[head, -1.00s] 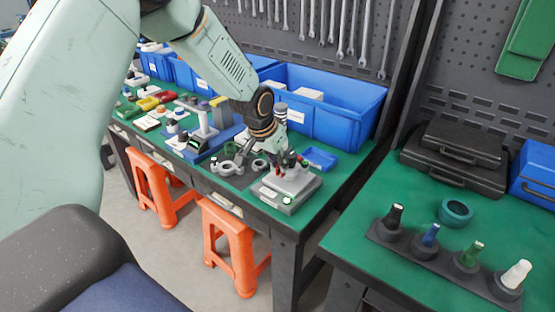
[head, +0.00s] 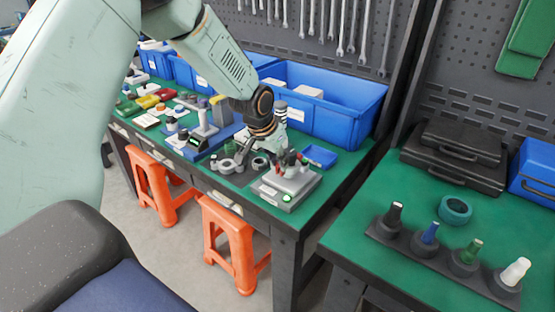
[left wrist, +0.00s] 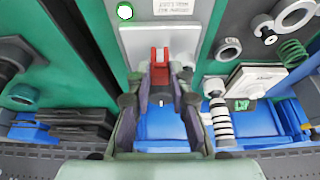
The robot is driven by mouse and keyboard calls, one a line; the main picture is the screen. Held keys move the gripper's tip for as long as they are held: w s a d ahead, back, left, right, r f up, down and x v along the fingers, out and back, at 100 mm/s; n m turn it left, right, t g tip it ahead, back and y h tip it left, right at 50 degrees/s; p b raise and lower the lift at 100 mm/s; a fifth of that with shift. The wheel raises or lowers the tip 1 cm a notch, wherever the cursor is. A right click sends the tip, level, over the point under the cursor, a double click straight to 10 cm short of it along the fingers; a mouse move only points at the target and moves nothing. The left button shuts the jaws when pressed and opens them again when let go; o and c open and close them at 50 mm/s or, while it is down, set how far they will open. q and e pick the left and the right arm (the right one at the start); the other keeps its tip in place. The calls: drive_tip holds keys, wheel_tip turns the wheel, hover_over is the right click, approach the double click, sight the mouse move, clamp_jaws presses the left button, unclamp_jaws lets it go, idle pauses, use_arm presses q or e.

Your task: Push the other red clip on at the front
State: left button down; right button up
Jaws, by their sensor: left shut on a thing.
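The grey test unit (head: 287,190), with a pale top block and a green button at its front, stands near the front edge of the green bench. My left gripper (head: 284,161) is over its back part. In the left wrist view, the left gripper (left wrist: 161,80) is closed around the lower end of a red clip (left wrist: 160,55). The clip lies against the unit's grey block (left wrist: 178,40). I cannot tell whether it is fully seated. Small red parts show by the fingers in the head view, partly hidden. My right gripper is out of view.
A small blue tray (head: 320,156) lies behind the unit, with a large blue bin (head: 345,112) further back. Grey rings (head: 228,166) lie left of the unit. Orange stools (head: 229,245) stand in front. The right bench (head: 350,240) holds a holder of bottles.

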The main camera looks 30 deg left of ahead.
use_arm(q)
drive_tip(key=shift+f+b, duration=0.7)
drive_tip(key=shift+f, duration=0.9)
idle(0.6)
drive_tip(key=c, duration=1.1)
unclamp_jaws()
drive_tip(key=shift+r, duration=0.1)
drive_tip(key=shift+c, duration=0.2)
drive_tip(key=shift+r, duration=0.1)
wheel_tip(320, 180, up, 7)
drive_tip(key=p, duration=0.7)
